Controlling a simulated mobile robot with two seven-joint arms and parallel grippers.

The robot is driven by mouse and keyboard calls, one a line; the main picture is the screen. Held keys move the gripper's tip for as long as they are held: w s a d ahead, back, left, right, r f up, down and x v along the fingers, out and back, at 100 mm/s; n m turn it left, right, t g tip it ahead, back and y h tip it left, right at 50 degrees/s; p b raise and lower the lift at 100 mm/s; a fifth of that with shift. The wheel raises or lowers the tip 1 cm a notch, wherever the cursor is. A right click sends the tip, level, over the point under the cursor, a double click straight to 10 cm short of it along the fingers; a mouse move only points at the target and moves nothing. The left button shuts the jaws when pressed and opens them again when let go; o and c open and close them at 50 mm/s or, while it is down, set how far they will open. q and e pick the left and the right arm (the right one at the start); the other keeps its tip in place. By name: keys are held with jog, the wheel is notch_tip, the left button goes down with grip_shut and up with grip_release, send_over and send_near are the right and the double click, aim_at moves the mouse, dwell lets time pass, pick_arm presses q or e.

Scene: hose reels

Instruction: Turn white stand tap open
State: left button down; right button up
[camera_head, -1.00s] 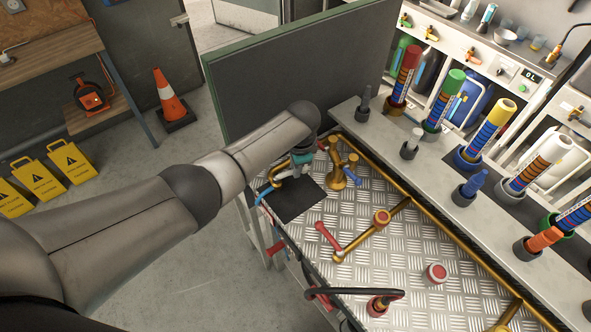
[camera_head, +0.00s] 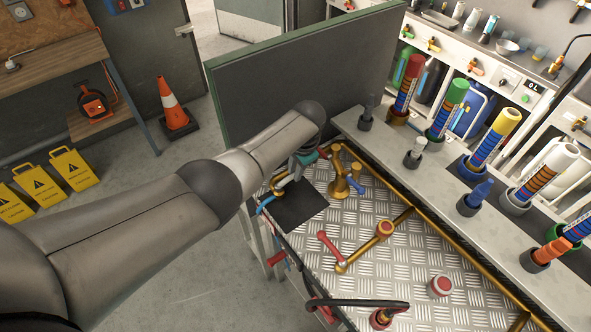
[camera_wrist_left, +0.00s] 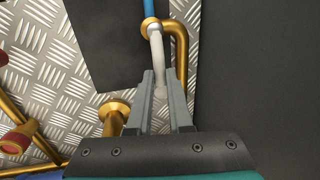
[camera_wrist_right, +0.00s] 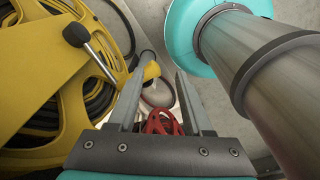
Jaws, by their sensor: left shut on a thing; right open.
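The white stand tap's pale lever (camera_wrist_left: 157,62) shows in the left wrist view, beside a curved brass pipe (camera_wrist_left: 182,55) with a blue piece at its far end. My left gripper (camera_wrist_left: 158,84) is shut on the lever's near end. In the head view my left gripper (camera_head: 298,165) is over the far left corner of the metal bench, partly hidden by my forearm, and the lever is hard to make out there. My right gripper (camera_wrist_right: 158,84) is open and empty in the right wrist view.
A dark upright panel (camera_head: 300,75) stands just behind the left gripper. A brass tap with a blue lever (camera_head: 355,186) and a red-handled one (camera_head: 329,245) are nearby on the bench. A yellow hose reel (camera_wrist_right: 40,75) is left of my right gripper.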

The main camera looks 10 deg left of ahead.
pick_arm(q)
jog(key=shift+a, duration=0.1)
jog(key=c, duration=0.8)
grip_release()
jog(key=shift+c, duration=0.2)
jog(key=shift+r+p, duration=0.3)
jog(key=shift+r, duration=0.25)
notch_tip(320, 180, up, 14)
jog(key=s+d+p, duration=0.2)
jog(key=shift+d+p, duration=0.15)
jog(key=shift+p, duration=0.2)
jog(key=shift+f, duration=0.15)
